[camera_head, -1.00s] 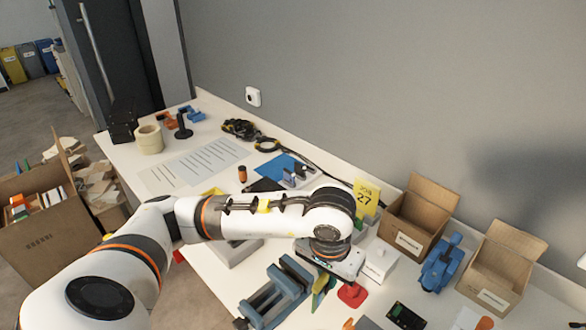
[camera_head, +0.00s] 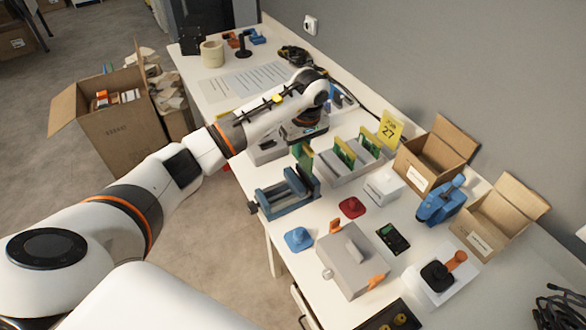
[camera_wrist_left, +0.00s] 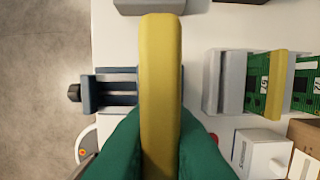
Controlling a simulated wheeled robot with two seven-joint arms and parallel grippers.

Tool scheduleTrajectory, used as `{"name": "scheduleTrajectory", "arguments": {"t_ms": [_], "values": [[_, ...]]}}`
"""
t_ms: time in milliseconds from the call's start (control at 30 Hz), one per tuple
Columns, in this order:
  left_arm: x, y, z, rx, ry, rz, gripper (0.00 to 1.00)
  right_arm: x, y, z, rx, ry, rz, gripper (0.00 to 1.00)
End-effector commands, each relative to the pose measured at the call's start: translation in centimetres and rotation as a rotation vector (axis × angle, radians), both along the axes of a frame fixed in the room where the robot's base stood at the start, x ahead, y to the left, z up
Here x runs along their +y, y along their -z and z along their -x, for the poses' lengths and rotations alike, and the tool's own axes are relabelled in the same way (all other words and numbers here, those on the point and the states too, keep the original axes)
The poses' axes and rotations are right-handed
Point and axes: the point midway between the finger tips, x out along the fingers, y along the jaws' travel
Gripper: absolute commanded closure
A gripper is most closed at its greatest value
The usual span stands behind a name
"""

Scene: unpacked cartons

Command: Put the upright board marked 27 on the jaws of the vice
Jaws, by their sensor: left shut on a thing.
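My left gripper (camera_head: 303,145) is at the far end of the blue-grey vice (camera_head: 285,195) in the head view. It is shut on an upright board, green with a yellow edge (camera_wrist_left: 161,80); the board also shows in the head view (camera_head: 307,163). In the left wrist view the green fingers flank the yellow edge, with the vice (camera_wrist_left: 105,88) below and left of it. The board's marking is hidden, and I cannot tell whether it touches the jaws. My right gripper is not in view.
A grey rack (camera_head: 336,178) beside the vice holds green boards (camera_head: 343,152). A yellow card marked 27 (camera_head: 389,130) stands behind it. A white box (camera_head: 384,187), a red piece (camera_head: 352,207), a blue piece (camera_head: 299,239) and open cartons (camera_head: 420,158) stand nearby.

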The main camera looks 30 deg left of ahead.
Motion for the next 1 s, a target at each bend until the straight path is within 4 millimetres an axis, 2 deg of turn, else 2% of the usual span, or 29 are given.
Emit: {"name": "scheduleTrajectory", "arguments": {"t_ms": [100,267,500,1000], "values": [[-0.1,1.7,0.1,0.002,0.001,0.002,1.0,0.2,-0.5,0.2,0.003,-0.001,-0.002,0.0],[0.0,2.9,0.0,0.001,0.001,0.001,1.0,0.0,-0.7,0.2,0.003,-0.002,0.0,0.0],[-0.1,6.0,0.1,0.002,0.002,0.002,1.0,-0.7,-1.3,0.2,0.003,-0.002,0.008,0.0],[0.0,7.0,0.0,-0.002,0.003,-0.001,1.0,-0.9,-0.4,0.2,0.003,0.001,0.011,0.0]]}}
